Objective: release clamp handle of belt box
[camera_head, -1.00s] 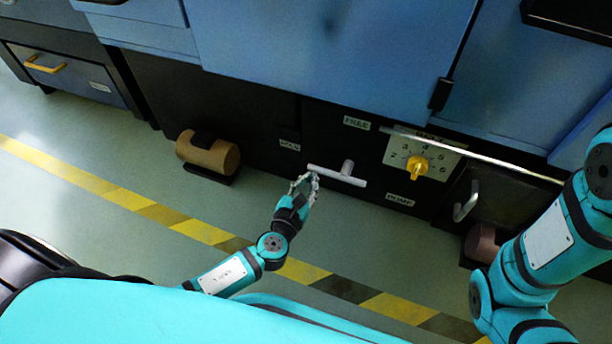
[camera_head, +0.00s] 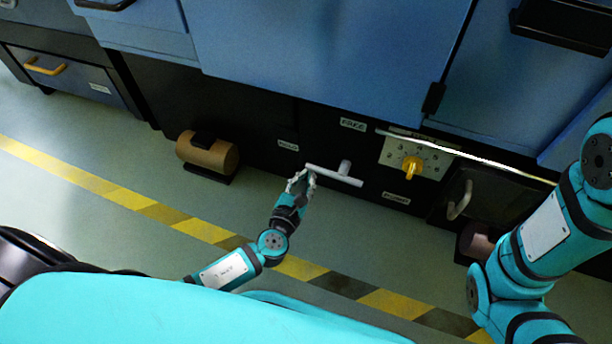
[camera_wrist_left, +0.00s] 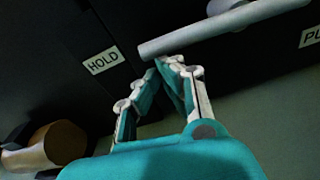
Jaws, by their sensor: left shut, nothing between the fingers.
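The clamp handle (camera_head: 335,176) is a light grey T-bar on a short stem, on the dark lower panel of the machine. A label above it seems to read FREE (camera_head: 352,125). My left gripper (camera_head: 303,175) is at the left end of the bar, its fingers shut and empty. In the left wrist view the shut fingertips (camera_wrist_left: 167,62) lie just below the left end of the bar (camera_wrist_left: 200,32); I cannot tell whether they touch. The HOLD label (camera_wrist_left: 103,60) is to their left. My right arm shows at the right edge, but its gripper is out of view.
A yellow knob (camera_head: 412,168) on a pale dial plate is right of the handle. A curved grey door handle (camera_head: 460,200) is further right. The striped floor line (camera_head: 340,284) runs in front.

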